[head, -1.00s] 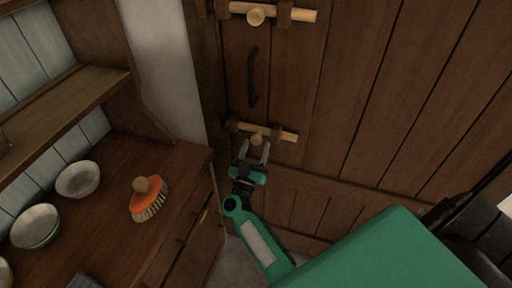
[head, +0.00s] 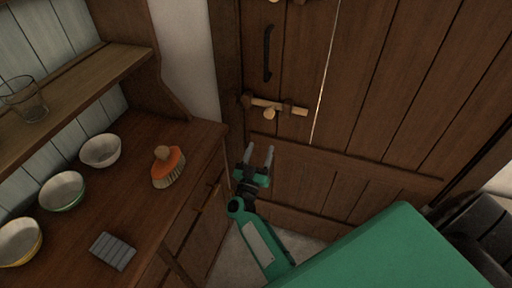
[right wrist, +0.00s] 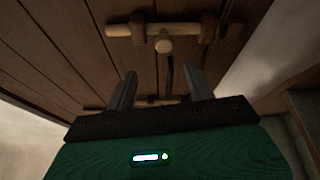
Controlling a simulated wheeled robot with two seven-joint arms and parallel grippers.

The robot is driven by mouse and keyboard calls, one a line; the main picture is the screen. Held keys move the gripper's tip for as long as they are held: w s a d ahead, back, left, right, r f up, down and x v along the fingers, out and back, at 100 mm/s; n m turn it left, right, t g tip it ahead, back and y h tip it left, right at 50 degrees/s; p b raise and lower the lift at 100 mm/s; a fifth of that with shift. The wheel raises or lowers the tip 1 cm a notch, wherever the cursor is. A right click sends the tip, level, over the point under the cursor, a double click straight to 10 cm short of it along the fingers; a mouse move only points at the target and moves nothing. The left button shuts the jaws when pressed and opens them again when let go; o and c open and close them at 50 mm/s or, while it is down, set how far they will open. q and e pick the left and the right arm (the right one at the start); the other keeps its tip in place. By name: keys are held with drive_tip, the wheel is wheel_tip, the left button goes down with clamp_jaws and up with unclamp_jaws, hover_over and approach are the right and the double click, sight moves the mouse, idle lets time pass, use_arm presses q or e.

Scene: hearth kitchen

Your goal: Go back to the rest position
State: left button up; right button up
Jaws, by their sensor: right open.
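My right gripper (head: 259,154) is open and empty in the head view. Its fingers point up at the plank door, and its tips appear below the lower wooden bolt (head: 295,110), apart from it. In the right wrist view the two open fingers (right wrist: 160,82) stand with nothing between them but a dark door handle behind. A wooden bolt with a round knob (right wrist: 164,42) shows beyond the tips there. My left gripper is not in view.
The brown plank door (head: 390,90) has a black handle (head: 267,52) and a thin bright line down it. At left, a wooden counter (head: 140,215) holds bowls (head: 62,190), an orange brush (head: 168,168) and a grey ribbed block (head: 113,251). A glass (head: 25,100) stands on the shelf.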

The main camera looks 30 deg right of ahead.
drive_tip(key=a+f+n+t+y, duration=0.1)
drive_tip(key=a+f+n+y, duration=0.1)
drive_tip(key=f+y, duration=0.3)
drive_tip(key=s+a+f+n+t+y, duration=0.1)
drive_tip(key=a+f+n+y, duration=0.15)
drive_tip(key=f, duration=0.35)
drive_tip(key=a+f+n+t+y, duration=0.1)
drive_tip(key=a+f+n+y, duration=0.15)
drive_tip(key=f, duration=0.35)
drive_tip(key=s+a+f+n+g+y, duration=0.25)
drive_tip(key=s+f, duration=0.25)
drive_tip(key=f, duration=0.3)
drive_tip(key=s+a+f+n+g+y, duration=0.15)
drive_tip(key=s+f+y, duration=0.3)
drive_tip(key=f, duration=0.45)
drive_tip(key=s+d+f+g, duration=0.1)
drive_tip(key=s+f+g, duration=0.3)
drive_tip(key=s+f, duration=0.5)
drive_tip(key=s+f+g, duration=0.3)
drive_tip(key=s+f, duration=0.3)
drive_tip(key=s, duration=0.5)
drive_tip(key=s+d+f+g, duration=0.2)
drive_tip(key=s+f+g, duration=0.1)
drive_tip(key=s, duration=0.7)
drive_tip(key=s+d+f+m+g, duration=0.1)
drive_tip(key=s+d+f+g, duration=0.2)
drive_tip(key=s, duration=0.7)
